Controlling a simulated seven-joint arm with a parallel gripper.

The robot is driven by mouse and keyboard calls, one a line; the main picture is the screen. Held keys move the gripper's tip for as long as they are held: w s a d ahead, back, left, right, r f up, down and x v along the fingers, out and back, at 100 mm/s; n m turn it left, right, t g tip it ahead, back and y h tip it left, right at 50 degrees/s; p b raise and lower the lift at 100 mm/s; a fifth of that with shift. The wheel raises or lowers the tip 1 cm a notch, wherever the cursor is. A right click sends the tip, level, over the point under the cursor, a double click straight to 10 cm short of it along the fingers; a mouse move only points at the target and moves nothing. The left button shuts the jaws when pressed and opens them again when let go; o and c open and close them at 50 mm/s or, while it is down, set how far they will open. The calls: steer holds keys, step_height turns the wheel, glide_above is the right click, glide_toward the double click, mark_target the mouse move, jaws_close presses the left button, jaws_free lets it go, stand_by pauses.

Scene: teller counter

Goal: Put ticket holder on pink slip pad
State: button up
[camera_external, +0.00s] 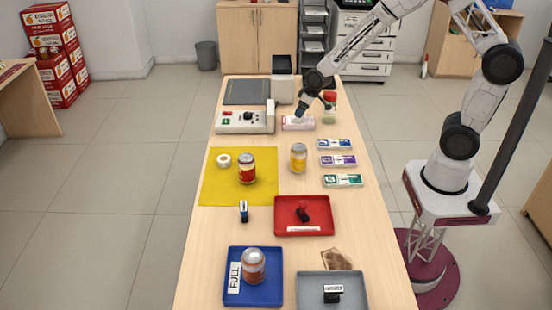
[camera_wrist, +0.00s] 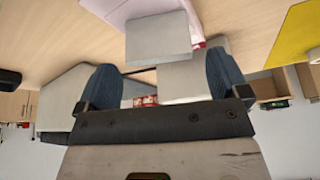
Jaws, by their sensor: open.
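The pink slip pad (camera_external: 298,124) lies on the far part of the counter, right of the white counting machine. It also shows at the top of the wrist view (camera_wrist: 135,14). My gripper (camera_external: 303,108) is low over the pad's far side. In the wrist view my gripper (camera_wrist: 163,82) has its two blue fingers spread apart. A pale grey plate-like thing, seemingly the ticket holder (camera_wrist: 158,42), is just ahead of the fingers and overlaps the pad in the picture. Whether it rests fully on the pad cannot be told. My gripper hides it in the external view.
A white machine (camera_external: 240,122) stands left of the pad, and a red-topped item (camera_external: 329,97) stands close behind my gripper. Several banknote bundles (camera_external: 336,144) lie nearer. A yellow mat (camera_external: 222,185) holds a red can (camera_external: 247,169). Trays (camera_external: 285,228) occupy the near end.

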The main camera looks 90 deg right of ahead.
steer(key=v, duration=0.8)
steer(key=shift+s+r, duration=0.2)
steer(key=shift+r, duration=0.1)
steer(key=shift+a+r, duration=0.1)
steer(key=shift+a, duration=0.05)
steer(key=s+a+r+n+y, duration=0.1)
steer(key=s+a+r, duration=0.3)
steer(key=a+r, duration=0.4)
steer(key=s+a+r+n, duration=0.1)
steer(key=s+a+r, duration=0.4)
steer(key=a, duration=0.4)
steer(key=s+a+r+n, duration=0.1)
steer(key=s+a+r, duration=0.2)
steer(key=s+a, duration=0.3)
steer(key=s+a+r+n+g, duration=0.1)
steer(key=s+a+r, duration=0.3)
steer(key=s+a, duration=0.3)
steer(key=s, duration=0.5)
steer(key=shift+s+a+y, duration=0.2)
steer(key=shift+s+y, duration=0.1)
